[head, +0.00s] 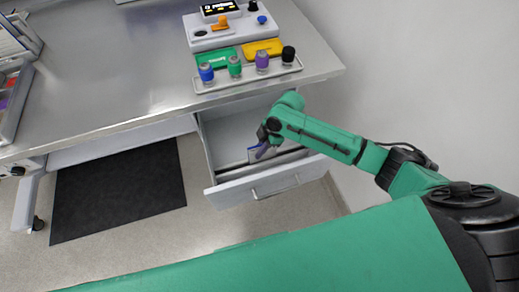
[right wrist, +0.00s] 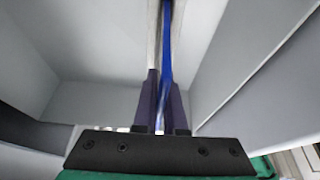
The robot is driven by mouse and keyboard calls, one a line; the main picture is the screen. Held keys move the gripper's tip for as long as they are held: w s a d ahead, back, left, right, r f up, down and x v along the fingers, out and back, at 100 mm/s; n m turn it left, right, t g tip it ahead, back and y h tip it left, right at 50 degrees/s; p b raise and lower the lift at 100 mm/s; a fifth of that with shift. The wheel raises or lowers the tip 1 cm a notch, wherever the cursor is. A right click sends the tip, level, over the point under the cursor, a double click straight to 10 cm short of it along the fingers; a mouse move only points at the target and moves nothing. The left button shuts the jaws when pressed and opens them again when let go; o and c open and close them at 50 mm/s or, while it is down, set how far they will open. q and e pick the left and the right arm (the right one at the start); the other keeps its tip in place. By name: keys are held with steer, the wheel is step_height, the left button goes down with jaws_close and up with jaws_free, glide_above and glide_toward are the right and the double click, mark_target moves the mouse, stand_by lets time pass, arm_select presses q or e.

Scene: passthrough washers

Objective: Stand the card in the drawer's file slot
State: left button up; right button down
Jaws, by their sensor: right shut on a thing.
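My right gripper (head: 262,150) is inside the open drawer (head: 222,198) under the bench. In the right wrist view its two purple fingers (right wrist: 161,102) are shut on a thin card seen edge-on, with a blue face (right wrist: 167,45) and a pale side. In the head view only a small blue and white piece of the card (head: 252,157) shows beside the fingers. The card's lower edge and the file slot are not clear; a divider (head: 282,160) runs across the drawer near its front. My left gripper is not in view.
The drawer's grey walls rise close on both sides in the right wrist view. Above, the steel bench (head: 120,75) carries a rack (head: 248,80) of coloured-capped vials and a white device (head: 228,30). A dark mat (head: 118,190) lies on the floor to the left.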

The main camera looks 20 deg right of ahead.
steer(key=shift+f, duration=0.25)
steer(key=shift+c, duration=1.8)
jaws_free()
step_height(320, 180, up, 9)
steer(key=p, duration=0.8)
steer(key=shift+r+p, duration=0.1)
steer(key=shift+p, duration=0.3)
